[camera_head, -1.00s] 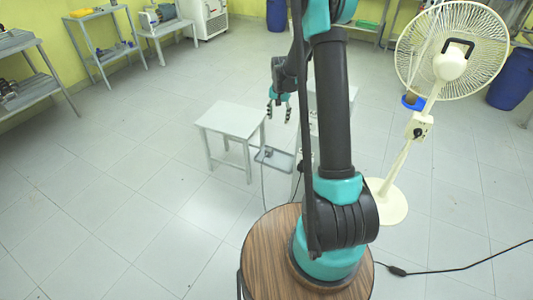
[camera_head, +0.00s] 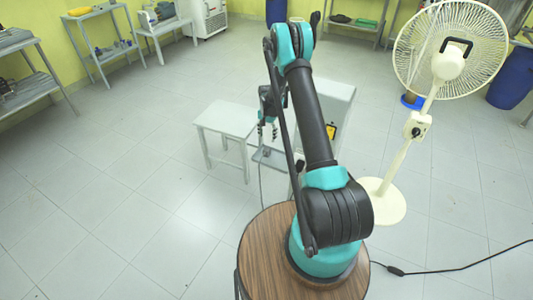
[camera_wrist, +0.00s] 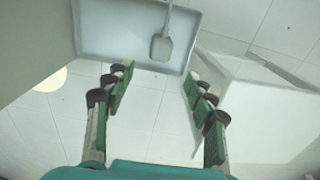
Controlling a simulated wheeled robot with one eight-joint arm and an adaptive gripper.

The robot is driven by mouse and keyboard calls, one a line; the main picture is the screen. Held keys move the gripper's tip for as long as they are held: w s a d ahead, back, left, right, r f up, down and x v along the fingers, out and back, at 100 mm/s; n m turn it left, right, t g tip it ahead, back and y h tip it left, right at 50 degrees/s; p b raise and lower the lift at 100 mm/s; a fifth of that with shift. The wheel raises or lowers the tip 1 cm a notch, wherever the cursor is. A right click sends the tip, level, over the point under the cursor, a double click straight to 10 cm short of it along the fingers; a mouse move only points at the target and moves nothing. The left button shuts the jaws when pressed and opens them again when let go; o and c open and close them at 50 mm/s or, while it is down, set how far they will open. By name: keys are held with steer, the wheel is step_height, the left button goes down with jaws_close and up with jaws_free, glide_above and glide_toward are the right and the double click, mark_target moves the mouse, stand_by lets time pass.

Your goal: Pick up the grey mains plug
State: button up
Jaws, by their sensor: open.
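The grey mains plug (camera_wrist: 161,47) lies in a shallow grey tray (camera_wrist: 98,28) in the wrist view, with its cable running up out of the picture. My gripper (camera_wrist: 157,72) is open and empty, its two fingers spread to either side below the plug in that picture. They do not touch it. In the head view my gripper (camera_head: 268,135) points down just above the tray (camera_head: 279,160). The plug is too small or hidden to make out there.
A white stool (camera_head: 228,119) stands left of the tray; its top shows at right in the wrist view (camera_wrist: 255,100). A grey cabinet (camera_head: 335,92) with a yellow label stands close on the right. A cream fan (camera_head: 418,125) stands farther right. The floor at left is clear.

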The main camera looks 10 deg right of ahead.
mark_target(267, 148)
step_height(267, 148, down, 5)
steer(key=shift+r, duration=0.1)
steer(key=shift+s+a+f, duration=0.1)
steer(key=shift+s+f, duration=0.05)
steer(key=shift+f, duration=1.2)
steer(key=shift+s+a+f, duration=0.1)
steer(key=shift+s+f, duration=0.05)
steer(key=shift+f, duration=1.2)
jaws_close()
